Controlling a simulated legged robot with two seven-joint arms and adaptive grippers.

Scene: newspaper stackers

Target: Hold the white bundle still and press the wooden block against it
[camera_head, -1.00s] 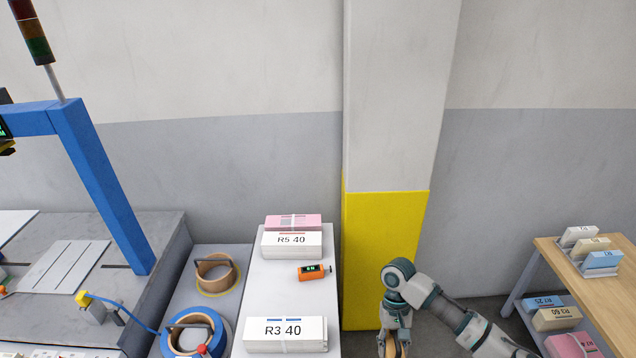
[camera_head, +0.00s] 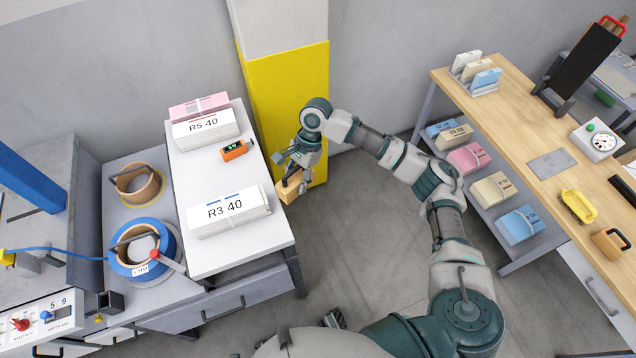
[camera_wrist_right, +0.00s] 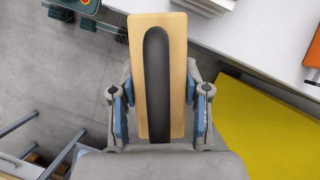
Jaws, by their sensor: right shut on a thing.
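A white bundle marked R3 40 (camera_head: 230,212) lies at the near end of the white table. A second white bundle marked R5 40 (camera_head: 206,128) lies farther back. My right gripper (camera_head: 293,178) is shut on the wooden block (camera_head: 288,192), just off the table's right edge and apart from both bundles. In the right wrist view the block (camera_wrist_right: 178,90) is pale wood with a long dark grip, between the two fingers (camera_wrist_right: 158,100). A dark part low in the head view may be my left gripper (camera_head: 334,318); its jaws are unclear.
A pink bundle (camera_head: 199,106) lies behind R5 40. An orange device (camera_head: 236,150) lies between the white bundles. Tape rolls (camera_head: 140,248) stand left of the white table (camera_head: 190,178). A wooden bench (camera_head: 520,125) with bundles stands right. Open floor lies between.

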